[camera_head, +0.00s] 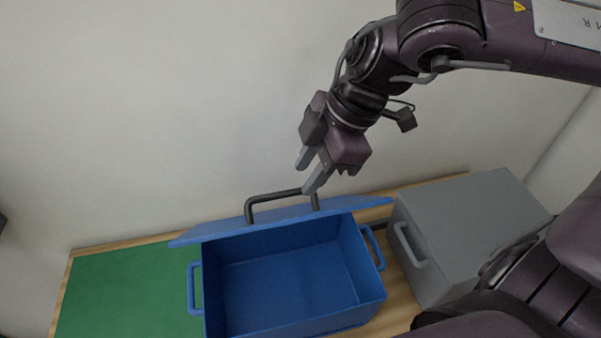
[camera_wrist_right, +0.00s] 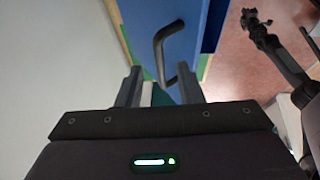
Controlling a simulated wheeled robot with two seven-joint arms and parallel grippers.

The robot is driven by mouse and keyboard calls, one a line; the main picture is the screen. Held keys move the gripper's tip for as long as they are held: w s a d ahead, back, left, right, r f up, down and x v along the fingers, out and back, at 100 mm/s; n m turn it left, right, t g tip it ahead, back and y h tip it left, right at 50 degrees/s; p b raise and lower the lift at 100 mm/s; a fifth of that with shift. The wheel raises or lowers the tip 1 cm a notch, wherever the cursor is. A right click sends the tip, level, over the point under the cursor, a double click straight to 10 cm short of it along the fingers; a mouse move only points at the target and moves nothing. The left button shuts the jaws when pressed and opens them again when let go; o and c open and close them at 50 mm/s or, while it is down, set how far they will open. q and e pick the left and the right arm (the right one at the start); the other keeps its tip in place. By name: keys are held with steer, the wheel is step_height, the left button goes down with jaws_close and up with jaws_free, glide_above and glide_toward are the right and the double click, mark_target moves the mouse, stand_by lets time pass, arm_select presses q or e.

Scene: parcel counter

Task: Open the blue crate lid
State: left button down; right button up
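The blue crate (camera_head: 288,287) stands on the counter, and its inside shows empty. Its blue lid (camera_head: 345,206) is raised along the back edge and seen nearly edge-on; it also shows in the right wrist view (camera_wrist_right: 188,45). A black bar handle (camera_head: 275,195) is on the lid, and it also shows in the right wrist view (camera_wrist_right: 160,45). My right gripper (camera_head: 307,175) is open and empty, just above the handle's right end. I cannot tell whether a finger touches it. My left gripper seems to show small in the right wrist view (camera_wrist_right: 254,20); its fingers are unclear.
A grey closed box (camera_head: 465,230) with a handle stands close to the right of the crate. A green mat (camera_head: 130,290) lies on the counter at left, with clear room on it. A pale wall (camera_head: 130,110) rises behind the counter.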

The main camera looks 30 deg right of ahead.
mark_target(295, 190)
steer(key=shift+x, duration=1.7)
steer(key=shift+w, duration=0.1)
steer(key=shift+c, duration=0.3)
jaws_close()
